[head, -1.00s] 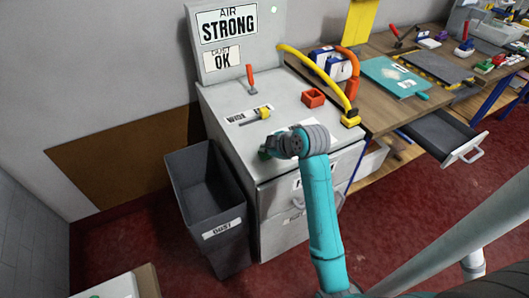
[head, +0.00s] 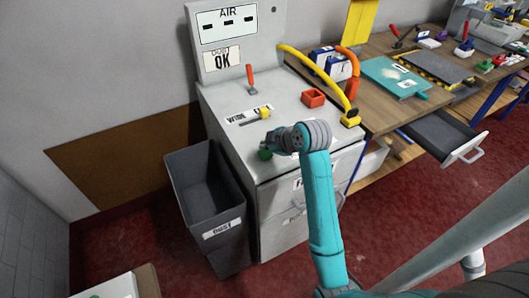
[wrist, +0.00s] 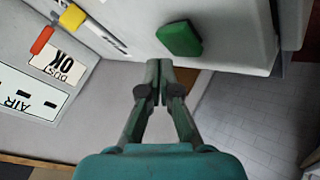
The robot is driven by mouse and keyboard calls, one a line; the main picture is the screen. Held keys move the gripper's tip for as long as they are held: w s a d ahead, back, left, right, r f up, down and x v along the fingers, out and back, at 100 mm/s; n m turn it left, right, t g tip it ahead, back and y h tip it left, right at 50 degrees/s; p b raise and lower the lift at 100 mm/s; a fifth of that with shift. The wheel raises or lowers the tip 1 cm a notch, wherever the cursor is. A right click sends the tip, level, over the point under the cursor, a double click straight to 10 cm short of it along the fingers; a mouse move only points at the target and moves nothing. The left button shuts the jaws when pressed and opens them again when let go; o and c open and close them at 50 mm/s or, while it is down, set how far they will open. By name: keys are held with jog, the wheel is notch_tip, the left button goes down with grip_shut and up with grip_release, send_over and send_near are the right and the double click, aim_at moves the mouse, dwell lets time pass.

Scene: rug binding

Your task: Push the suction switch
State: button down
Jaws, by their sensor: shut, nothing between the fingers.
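The suction switch appears to be the green rocker (head: 264,155) at the front left of the white cabinet's top; it is not labelled in view. In the wrist view the green rocker (wrist: 180,39) lies just beyond my fingertips, slightly to their right. My gripper (head: 273,146) is shut and empty, close above and beside the rocker. In the wrist view the fingertips (wrist: 158,66) are together; I cannot tell whether they touch the rocker. The AIR display (head: 228,22) shows three dashes, and the small round lamp beside it is dark.
The cabinet top also holds a red lever (head: 251,80), a yellow slider (head: 263,112), a red square holder (head: 313,98) and a yellow hose (head: 330,80). A grey dust bin (head: 205,190) stands left of the cabinet. An open drawer (head: 440,135) juts out at right.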

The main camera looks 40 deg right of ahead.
aim_at(267, 154)
jog(key=shift+r, duration=0.15)
notch_tip(267, 154, up, 6)
jog(key=shift+f, duration=0.1)
dwell(0.7)
jog(key=shift+s, duration=0.1)
dwell(0.4)
